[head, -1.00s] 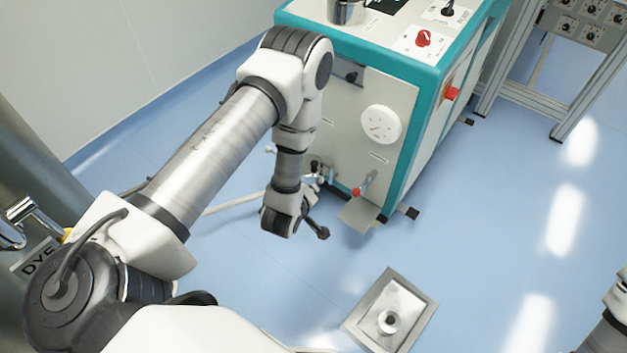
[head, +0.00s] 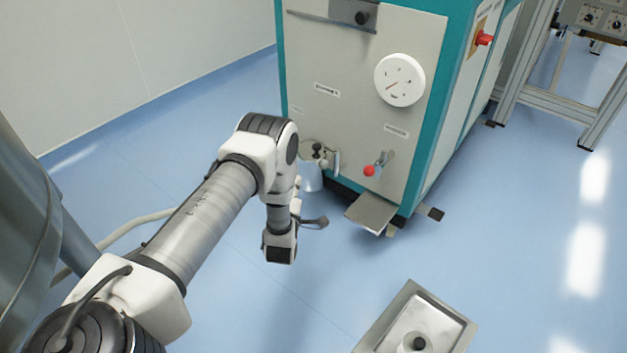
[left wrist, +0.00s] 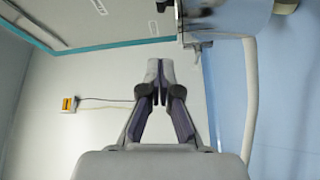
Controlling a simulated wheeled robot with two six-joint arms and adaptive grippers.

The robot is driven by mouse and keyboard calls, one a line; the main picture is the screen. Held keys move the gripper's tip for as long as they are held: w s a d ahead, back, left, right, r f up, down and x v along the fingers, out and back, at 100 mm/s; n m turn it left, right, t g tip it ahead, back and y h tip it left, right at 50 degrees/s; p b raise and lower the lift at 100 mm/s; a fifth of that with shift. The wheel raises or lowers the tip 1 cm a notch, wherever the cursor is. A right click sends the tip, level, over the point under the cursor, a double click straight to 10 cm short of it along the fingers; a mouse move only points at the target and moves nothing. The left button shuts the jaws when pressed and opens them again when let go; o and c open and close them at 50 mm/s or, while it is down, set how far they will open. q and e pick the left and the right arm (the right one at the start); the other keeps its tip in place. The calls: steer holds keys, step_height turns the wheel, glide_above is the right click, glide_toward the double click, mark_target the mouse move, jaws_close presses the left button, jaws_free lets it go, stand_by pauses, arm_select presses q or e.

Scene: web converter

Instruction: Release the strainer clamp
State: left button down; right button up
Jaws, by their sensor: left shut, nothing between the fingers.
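The strainer (head: 312,172) is a pale metal body with a dark knob on top, low on the front left of the teal-edged machine (head: 350,110). Its clamp is too small to tell apart from its other fittings. My left gripper (head: 322,221) is in front of and below the strainer, apart from it, and shows small and dark. In the left wrist view the left gripper (left wrist: 158,78) has its fingertips together with nothing between them. A shiny metal body (left wrist: 215,18) shows beyond it at upper right; I cannot tell whether it is the strainer. My right gripper is not in view.
A red-handled valve (head: 371,170) sits right of the strainer, above a metal plate (head: 371,211) sticking out near the floor. A metal floor basin (head: 452,326) lies front right. A pale hose (head: 112,234) runs along the floor at left. The blue floor between is clear.

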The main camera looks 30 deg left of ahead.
mark_target(330, 158)
arm_select(q)
steer(key=shift+r, duration=0.1)
steer(key=shift+w, duration=0.1)
steer(key=w+b, duration=0.6)
steer(key=w, duration=0.3)
steer(key=shift+w+a, duration=0.15)
steer(key=shift+a, duration=0.05)
stand_by(0.4)
